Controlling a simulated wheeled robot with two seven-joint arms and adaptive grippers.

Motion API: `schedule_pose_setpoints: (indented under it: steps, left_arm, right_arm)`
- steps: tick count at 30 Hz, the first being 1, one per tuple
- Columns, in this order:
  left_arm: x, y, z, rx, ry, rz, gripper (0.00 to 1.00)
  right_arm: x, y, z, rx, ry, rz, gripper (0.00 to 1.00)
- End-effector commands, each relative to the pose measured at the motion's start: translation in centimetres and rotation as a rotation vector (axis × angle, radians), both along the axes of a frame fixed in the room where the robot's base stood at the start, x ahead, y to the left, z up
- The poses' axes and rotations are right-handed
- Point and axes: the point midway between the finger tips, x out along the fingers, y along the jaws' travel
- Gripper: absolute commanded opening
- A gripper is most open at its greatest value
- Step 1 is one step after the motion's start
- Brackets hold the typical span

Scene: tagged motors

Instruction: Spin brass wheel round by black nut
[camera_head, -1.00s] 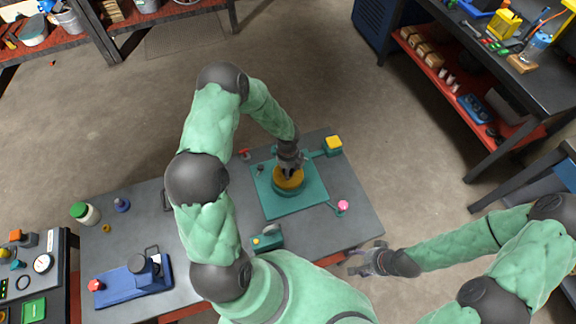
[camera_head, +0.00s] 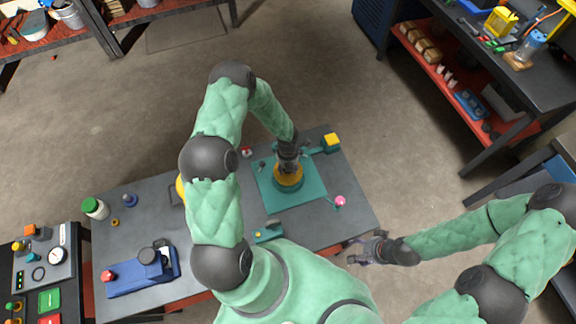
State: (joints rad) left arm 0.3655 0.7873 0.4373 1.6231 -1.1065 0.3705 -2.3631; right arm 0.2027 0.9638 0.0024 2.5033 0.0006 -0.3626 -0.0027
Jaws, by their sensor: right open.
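The brass wheel (camera_head: 288,181) is a round yellow disc on a teal fixture plate (camera_head: 308,201) at the table's middle right. My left gripper (camera_head: 287,166) comes down from above onto the wheel's centre and hides the black nut. I cannot tell whether its fingers are around the nut or open above it. My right gripper (camera_head: 362,250) is open and empty, off the table's front right edge, away from the wheel.
A blue press-like device (camera_head: 140,275) and a green-lidded jar (camera_head: 94,208) are on the table's left. A panel with a gauge (camera_head: 56,256) stands further left.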

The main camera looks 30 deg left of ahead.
Motion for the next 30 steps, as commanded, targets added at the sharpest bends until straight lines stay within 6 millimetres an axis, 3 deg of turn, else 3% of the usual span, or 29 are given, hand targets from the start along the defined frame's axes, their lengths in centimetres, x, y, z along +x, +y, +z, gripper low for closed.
schedule_pose_setpoints:
  steps: [1,3,14,30]
  left_arm:
    - [-0.1,-0.1,-0.1,-0.001,0.003,0.0,0.68]
    - [0.0,0.0,0.0,-0.001,0.0,0.001,0.78]
    - [0.3,0.0,0.0,0.0,-0.007,0.034,0.78]
    - [0.5,-0.2,-0.3,0.003,-0.01,0.764,0.78]
  right_arm:
    - [0.0,0.0,0.0,0.0,0.0,0.0,0.62]
    - [0.0,0.0,0.0,0.0,0.0,0.0,0.62]
    - [0.0,0.0,-0.4,0.0,0.0,0.0,0.62]
    - [0.0,0.0,-6.0,0.0,0.0,0.0,0.62]
